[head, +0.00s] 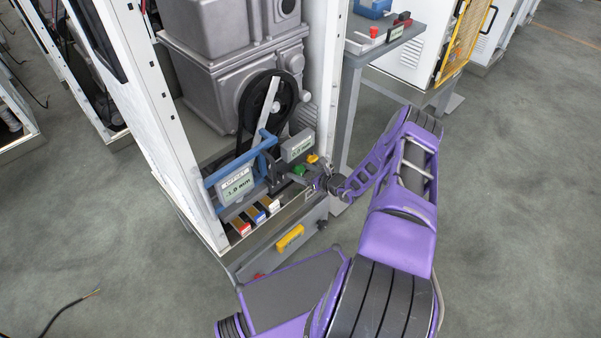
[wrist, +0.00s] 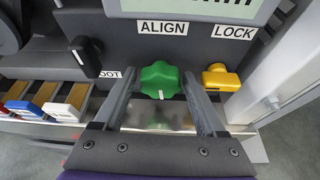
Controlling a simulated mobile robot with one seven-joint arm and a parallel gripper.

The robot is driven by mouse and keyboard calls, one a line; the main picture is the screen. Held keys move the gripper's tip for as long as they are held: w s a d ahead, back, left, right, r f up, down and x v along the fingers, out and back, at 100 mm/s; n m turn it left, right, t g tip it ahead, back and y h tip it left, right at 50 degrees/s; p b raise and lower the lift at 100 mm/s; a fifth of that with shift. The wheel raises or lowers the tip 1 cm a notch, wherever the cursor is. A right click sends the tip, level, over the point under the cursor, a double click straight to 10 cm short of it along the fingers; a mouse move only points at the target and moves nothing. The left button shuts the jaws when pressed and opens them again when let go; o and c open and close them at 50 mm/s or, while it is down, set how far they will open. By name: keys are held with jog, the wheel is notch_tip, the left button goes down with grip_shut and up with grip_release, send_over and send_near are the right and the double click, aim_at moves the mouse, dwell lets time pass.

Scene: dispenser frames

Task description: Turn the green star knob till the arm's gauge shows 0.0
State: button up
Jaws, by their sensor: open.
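The green star knob (wrist: 160,80) sits under the ALIGN label in the wrist view, with a white mark on its lower face. It shows small in the head view (head: 299,170). My gripper (wrist: 158,92) is open, its two grey fingers on either side of the knob, apart from it. In the head view my gripper (head: 306,181) is at the front of the dispenser frame. A grey gauge display (head: 297,148) stands above the knob; its digits are too small to read. In the wrist view only the lower edge of a display (wrist: 200,10) shows, its digits cut off.
A yellow knob (wrist: 220,78) labelled LOCK is right of the green knob. A black knob (wrist: 85,52) is to the left. A larger display (head: 237,186) reads 1.0 mm on a blue-handled tool. Several small boxes (wrist: 66,103) line the left. A white post (wrist: 285,75) bounds the right.

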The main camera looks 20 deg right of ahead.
jog(key=c, duration=1.1)
jog(key=shift+o, duration=0.2)
jog(key=n+h+p, duration=0.1)
jog(key=n+p, duration=0.1)
jog(key=shift+a+t+h+p, duration=0.15)
jog(key=shift+t+h+p, duration=0.15)
jog(key=shift+n+t+h+p, duration=0.4)
jog(key=shift+n+h+p, duration=0.3)
jog(key=shift+n, duration=0.8)
jog(key=shift+f, duration=0.1)
jog(key=o, duration=1.1)
jog(key=shift+c, duration=0.2)
